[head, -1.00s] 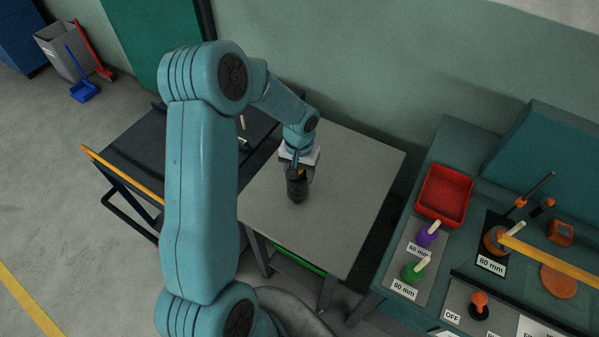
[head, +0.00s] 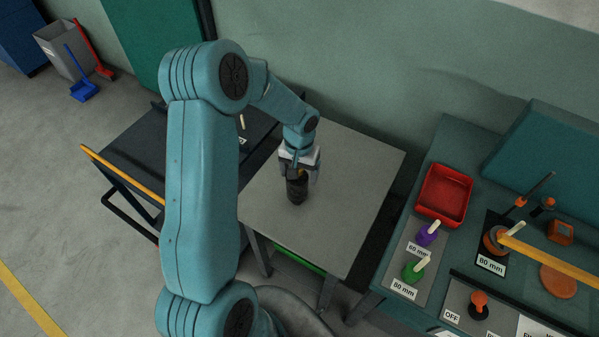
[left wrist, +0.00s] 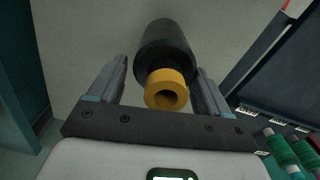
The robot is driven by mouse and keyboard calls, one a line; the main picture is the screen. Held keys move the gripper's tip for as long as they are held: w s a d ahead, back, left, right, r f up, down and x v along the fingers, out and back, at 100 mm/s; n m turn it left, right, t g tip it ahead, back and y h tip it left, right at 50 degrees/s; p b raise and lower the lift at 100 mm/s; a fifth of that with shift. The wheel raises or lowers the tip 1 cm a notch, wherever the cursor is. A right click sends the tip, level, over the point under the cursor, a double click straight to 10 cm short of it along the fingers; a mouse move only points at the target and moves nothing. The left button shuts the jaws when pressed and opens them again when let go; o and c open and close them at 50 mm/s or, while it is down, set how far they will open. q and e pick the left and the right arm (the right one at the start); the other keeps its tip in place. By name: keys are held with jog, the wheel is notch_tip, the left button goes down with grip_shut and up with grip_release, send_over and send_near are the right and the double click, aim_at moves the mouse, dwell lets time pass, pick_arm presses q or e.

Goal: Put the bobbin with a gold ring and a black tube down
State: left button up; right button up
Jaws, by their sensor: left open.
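The bobbin with a black tube and a gold ring (head: 297,192) stands upright on the grey table (head: 350,165). In the left wrist view its black tube (left wrist: 165,48) and gold ring (left wrist: 166,88) show between the two fingers. My left gripper (head: 303,180) is open around the bobbin's upper end. In the left wrist view the left gripper (left wrist: 158,85) has a gap between each finger and the gold ring. My right gripper is not in view.
A dark cart (head: 150,150) stands left of the table. To the right is a teal bench with a red tray (head: 443,194), a purple bobbin (head: 427,234) and a green bobbin (head: 414,270) by size labels. The grey table is bare around the bobbin.

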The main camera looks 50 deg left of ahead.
pick_arm(q)
notch_tip(320, 180, up, 12)
jog(key=b, duration=0.1)
jog(key=shift+f, duration=0.25)
jog(key=shift+s, duration=0.1)
dwell(0.4)
